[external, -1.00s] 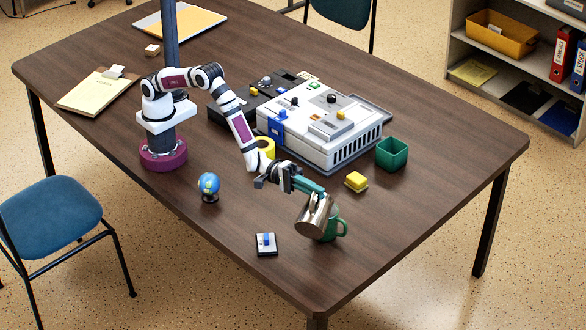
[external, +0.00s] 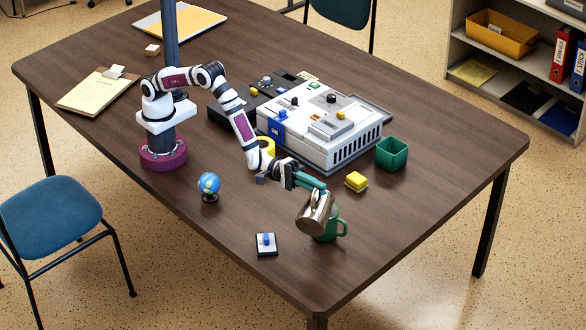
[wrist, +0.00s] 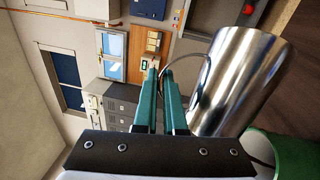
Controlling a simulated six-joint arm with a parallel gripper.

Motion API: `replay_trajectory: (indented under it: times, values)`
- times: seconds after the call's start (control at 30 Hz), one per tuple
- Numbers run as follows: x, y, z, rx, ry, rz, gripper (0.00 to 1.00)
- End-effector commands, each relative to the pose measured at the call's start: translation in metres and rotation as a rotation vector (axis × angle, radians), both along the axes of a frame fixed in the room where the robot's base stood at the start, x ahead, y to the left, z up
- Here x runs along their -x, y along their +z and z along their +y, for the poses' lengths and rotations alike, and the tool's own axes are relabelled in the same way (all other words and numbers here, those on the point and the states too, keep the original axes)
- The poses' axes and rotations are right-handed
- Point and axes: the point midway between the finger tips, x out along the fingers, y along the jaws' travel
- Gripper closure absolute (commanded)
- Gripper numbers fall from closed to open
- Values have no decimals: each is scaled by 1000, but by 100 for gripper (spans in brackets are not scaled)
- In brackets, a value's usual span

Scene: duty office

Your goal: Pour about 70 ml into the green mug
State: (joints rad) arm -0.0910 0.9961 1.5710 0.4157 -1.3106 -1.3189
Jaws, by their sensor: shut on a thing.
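A shiny metal jug (external: 313,213) is held by my gripper (external: 318,190) and hangs tilted over the green mug (external: 330,229). The mug stands upright on the table near its front corner, partly hidden behind the jug. In the wrist view the gripper's teal fingers (wrist: 159,100) are close together at the jug's handle, and the jug (wrist: 240,80) lies strongly tilted to the right of them. A part of the green mug (wrist: 295,152) shows at the lower right. No liquid stream is visible, and the inside of the mug is hidden.
A blue switch (external: 266,243) on a small plate lies left of the mug. A large grey device (external: 320,130) stands further back. A small globe (external: 208,186) is left.

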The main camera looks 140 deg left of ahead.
Motion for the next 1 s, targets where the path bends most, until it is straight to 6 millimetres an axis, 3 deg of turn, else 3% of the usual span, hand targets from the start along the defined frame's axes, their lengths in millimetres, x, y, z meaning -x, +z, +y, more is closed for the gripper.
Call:
replay_trajectory:
  times: [0.13,0.2,0.27,0.53,1.0]
  values:
    - [-1,1,-2,-3,-2,0,100]
    - [-15,-14,-37,-204,-13,93,100]
    - [-20,-27,-47,-352,-12,163,100]
    - [-25,-44,-57,-507,-11,233,100]
    - [-25,-44,-56,-511,-11,234,100]
